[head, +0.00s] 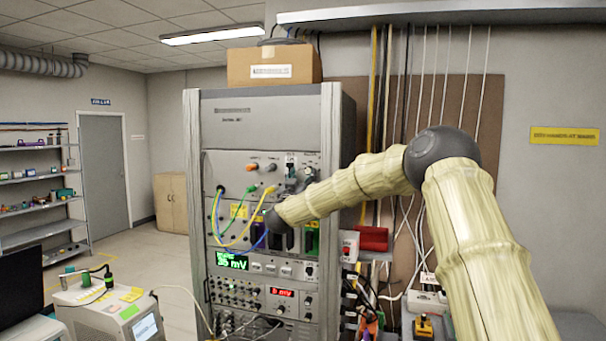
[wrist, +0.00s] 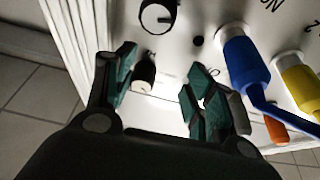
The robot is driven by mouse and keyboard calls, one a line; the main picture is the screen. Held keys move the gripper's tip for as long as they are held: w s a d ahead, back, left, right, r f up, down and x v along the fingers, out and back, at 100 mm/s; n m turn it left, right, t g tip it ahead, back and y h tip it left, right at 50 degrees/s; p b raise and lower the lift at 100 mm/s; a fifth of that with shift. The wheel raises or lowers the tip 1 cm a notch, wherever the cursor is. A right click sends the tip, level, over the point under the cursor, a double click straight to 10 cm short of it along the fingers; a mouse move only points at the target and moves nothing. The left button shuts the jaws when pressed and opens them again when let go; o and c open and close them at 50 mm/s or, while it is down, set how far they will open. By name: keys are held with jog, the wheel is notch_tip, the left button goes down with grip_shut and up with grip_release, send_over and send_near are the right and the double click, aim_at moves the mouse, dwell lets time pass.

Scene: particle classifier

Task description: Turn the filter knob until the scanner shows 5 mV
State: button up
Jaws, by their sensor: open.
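The instrument rack (head: 265,105) stands in the middle of the head view. Its green display (head: 231,260) reads mV, with digits that look like 35 or 25. A smaller red display (head: 282,292) below also reads mV. My gripper (head: 284,240) is at the panel above the displays, partly hidden by my arm. In the wrist view my gripper (wrist: 160,78) is open. A small black knob with a pale end (wrist: 143,72) is between the fingers, closer to the left finger; contact is unclear. Another round knob (wrist: 157,17) is above it. No filter label is readable.
Blue (wrist: 243,62) and yellow (wrist: 299,78) cable plugs stick out right of my gripper. An orange plug (wrist: 276,129) is close to the right finger. A cardboard box (head: 273,65) sits on the rack. A cart with a device (head: 112,300) stands at left.

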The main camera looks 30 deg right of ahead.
aim_at(309, 172)
jog(key=shift+d+r, duration=0.15)
jog(key=shift+r, duration=0.05)
jog(key=shift+s+d+r, duration=0.1)
jog(key=shift+s+r, duration=0.1)
jog(key=shift+s, duration=0.15)
jog(key=shift+s+d+r, duration=0.1)
jog(key=shift+s+r, duration=0.2)
jog(key=shift+s, duration=0.25)
jog(key=shift+s+r, duration=0.25)
jog(key=shift+s, duration=0.35)
jog(key=c, duration=0.3)
jog(key=shift+w+a+f, duration=0.3)
jog(key=shift+w+f, duration=0.05)
jog(key=shift+w, duration=0.35)
grip_shut()
jog(key=shift+s+d, duration=0.1)
jog(key=shift+d, duration=0.1)
